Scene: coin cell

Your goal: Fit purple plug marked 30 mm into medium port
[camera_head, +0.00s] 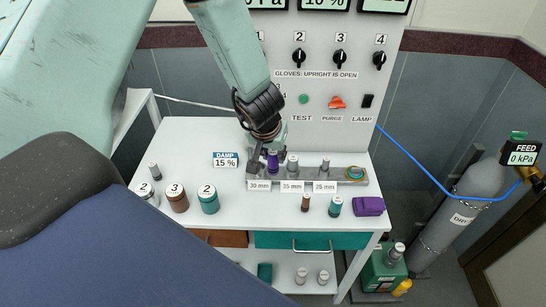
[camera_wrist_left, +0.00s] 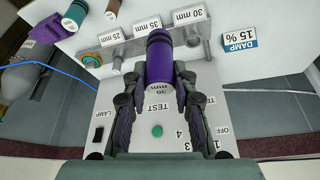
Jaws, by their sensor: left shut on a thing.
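The purple plug (camera_wrist_left: 160,62) has dark bands near one end, and its end facing the wrist camera is marked 30 mm. My left gripper (camera_wrist_left: 155,90) is shut on it, with one finger on each side. In the head view the plug (camera_head: 272,160) is below the left gripper (camera_head: 265,152), beside the grey rack bar (camera_head: 345,182) near the 30 mm label (camera_head: 259,186). I cannot tell whether the plug touches the bar. No port marked medium can be made out, and my arm hides part of the panel. My right gripper is not in view.
Grey pegs (camera_head: 325,166) stand by the 35 mm and 25 mm labels. Numbered jars (camera_head: 177,199) and a purple block (camera_head: 369,206) are on the white table (camera_head: 190,135). The control panel (camera_head: 350,65) rises behind. A blue hose and gas cylinder (camera_head: 470,195) are at right.

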